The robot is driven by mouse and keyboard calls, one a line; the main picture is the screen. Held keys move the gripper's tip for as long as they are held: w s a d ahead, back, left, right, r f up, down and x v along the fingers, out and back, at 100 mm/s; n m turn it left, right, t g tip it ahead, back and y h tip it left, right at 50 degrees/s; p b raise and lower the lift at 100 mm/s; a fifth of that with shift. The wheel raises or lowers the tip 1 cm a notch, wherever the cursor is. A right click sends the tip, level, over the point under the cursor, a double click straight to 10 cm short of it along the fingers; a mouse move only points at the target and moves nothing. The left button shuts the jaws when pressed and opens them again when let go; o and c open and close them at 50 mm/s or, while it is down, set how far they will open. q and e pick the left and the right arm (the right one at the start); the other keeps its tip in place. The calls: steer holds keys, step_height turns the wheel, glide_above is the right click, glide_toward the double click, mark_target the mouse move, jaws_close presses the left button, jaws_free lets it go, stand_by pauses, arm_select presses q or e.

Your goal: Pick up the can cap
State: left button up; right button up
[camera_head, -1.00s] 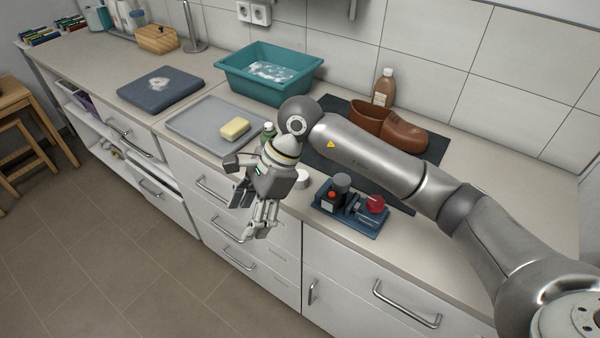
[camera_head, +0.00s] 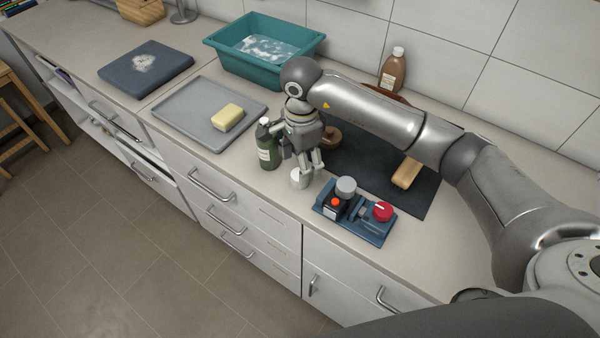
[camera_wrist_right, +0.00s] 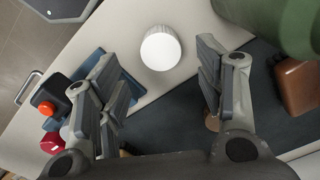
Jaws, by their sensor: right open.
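A small white round cap (camera_head: 299,179), which I take to be the can cap, sits on the counter near its front edge. In the right wrist view the white cap (camera_wrist_right: 160,48) lies between the open fingers, toward their tips, and looks untouched. My right gripper (camera_head: 306,160) points down just above and behind the cap. Its jaws are apart with nothing between the pads. My left gripper is not in view.
A dark green bottle (camera_head: 267,146) stands close left of the gripper. A blue caddy (camera_head: 352,228) with a red knob-like piece stands to the right. Behind are a dark mat (camera_head: 428,191), brush (camera_head: 406,173) and brown bottle (camera_head: 393,71). A grey tray (camera_head: 183,112) lies left.

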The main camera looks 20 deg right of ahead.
steer(key=shift+f, duration=0.4)
step_height(320, 180, down, 3)
steer(key=shift+a+f+p, duration=0.1)
steer(key=shift+f+p, duration=0.1)
steer(key=shift+p, duration=1.05)
steer(key=shift+f, duration=0.55)
steer(key=shift+w, duration=0.1)
steer(key=c, duration=0.4)
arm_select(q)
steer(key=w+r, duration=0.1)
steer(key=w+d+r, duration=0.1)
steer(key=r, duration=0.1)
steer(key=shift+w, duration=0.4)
arm_select(e)
steer(key=c, duration=0.3)
